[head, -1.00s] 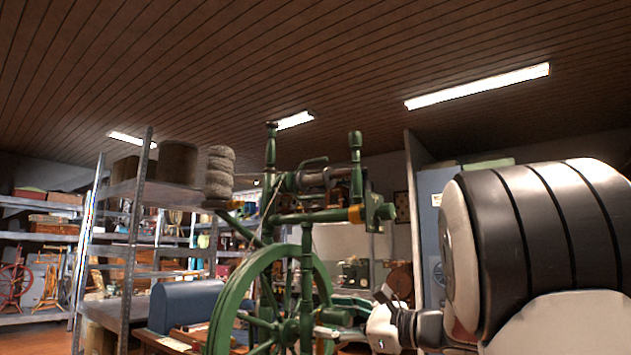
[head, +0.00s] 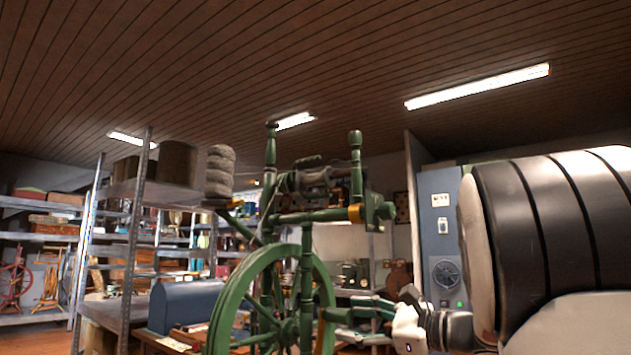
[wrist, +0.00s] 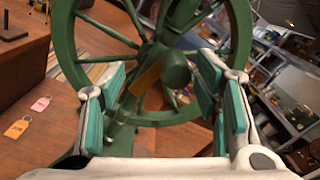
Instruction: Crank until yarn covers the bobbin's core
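The green spinning wheel (head: 228,303) stands in the middle of the head view. Its flyer and grey-brown bobbin (head: 318,178) sit between two posts at the top. They are too small to tell how much yarn covers the core. A roll of grey fibre (head: 219,172) stands upright on an arm at the left. My gripper (head: 360,311) is at the right side of the wheel. In the wrist view, my gripper (wrist: 170,85) has its teal-padded fingers wide apart. A round green knob-like end (wrist: 176,67) shows between them, with visible gaps on both sides.
A metal shelf (head: 133,215) stands behind the wheel at the left. A blue-grey cabinet (head: 440,225) is at the right. A wooden surface (wrist: 45,125) with a pink tag (wrist: 41,103) and an orange tag (wrist: 17,127) lies left of my gripper.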

